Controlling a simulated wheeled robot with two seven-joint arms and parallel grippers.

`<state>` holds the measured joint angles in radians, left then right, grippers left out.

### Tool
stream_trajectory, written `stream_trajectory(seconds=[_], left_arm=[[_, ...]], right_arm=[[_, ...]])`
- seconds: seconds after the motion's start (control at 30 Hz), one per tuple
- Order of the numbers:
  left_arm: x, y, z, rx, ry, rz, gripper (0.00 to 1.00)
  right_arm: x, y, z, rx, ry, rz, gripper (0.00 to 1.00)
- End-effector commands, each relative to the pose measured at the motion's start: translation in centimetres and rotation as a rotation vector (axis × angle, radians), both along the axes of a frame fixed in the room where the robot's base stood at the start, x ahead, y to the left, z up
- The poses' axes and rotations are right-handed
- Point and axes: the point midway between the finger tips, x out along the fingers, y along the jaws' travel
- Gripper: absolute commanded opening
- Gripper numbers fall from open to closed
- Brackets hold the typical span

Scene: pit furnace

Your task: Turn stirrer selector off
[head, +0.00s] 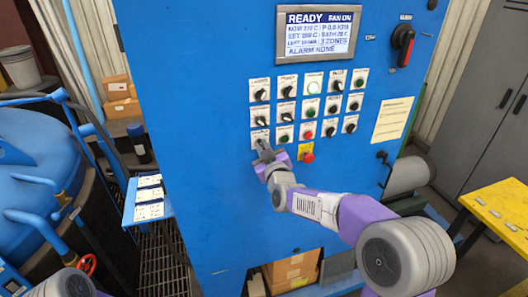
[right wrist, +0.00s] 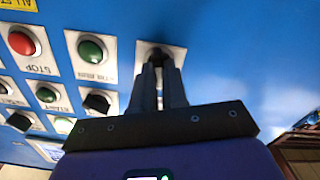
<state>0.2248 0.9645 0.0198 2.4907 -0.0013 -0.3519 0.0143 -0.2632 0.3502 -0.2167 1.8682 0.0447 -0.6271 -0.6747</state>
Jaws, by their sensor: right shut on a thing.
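The blue control panel (head: 215,190) carries several rows of selectors and buttons in the head view. My right gripper (head: 262,148) is at the lower-left selector of this grid, with its fingers against the panel. In the right wrist view, the right gripper (right wrist: 160,88) is shut on the black selector knob (right wrist: 157,53) on its pale plate. The fingers hide most of the knob, so its pointing direction and label cannot be read. My left gripper is not in view; only a piece of my left arm shows at the bottom left.
A green button (right wrist: 91,49) and a red STOP button (right wrist: 22,42) sit beside the held knob. An emergency button (head: 307,157) is just right of the gripper. The display (head: 316,33) reads READY, FAN ON. A yellow table (head: 500,208) stands at right.

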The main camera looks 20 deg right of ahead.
Motion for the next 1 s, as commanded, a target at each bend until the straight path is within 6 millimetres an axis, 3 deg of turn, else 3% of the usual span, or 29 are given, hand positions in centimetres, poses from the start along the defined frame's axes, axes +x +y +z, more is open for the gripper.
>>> stream_trajectory(seconds=[0.33, 0.9, 0.93, 1.0], left_arm=[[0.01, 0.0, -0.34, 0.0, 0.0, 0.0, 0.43], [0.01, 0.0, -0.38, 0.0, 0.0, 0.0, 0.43], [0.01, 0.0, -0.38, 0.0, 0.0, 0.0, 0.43], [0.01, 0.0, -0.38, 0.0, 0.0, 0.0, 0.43]], right_arm=[[0.0, 0.1, -0.02, -0.148, -0.005, 0.001, 0.0], [0.01, 0.04, 0.0, -0.179, -0.006, 0.0, 0.0], [0.01, 0.05, -0.01, -0.179, -0.006, 0.0, 0.17], [0.01, 0.05, -0.01, -0.178, -0.006, 0.0, 0.28]])
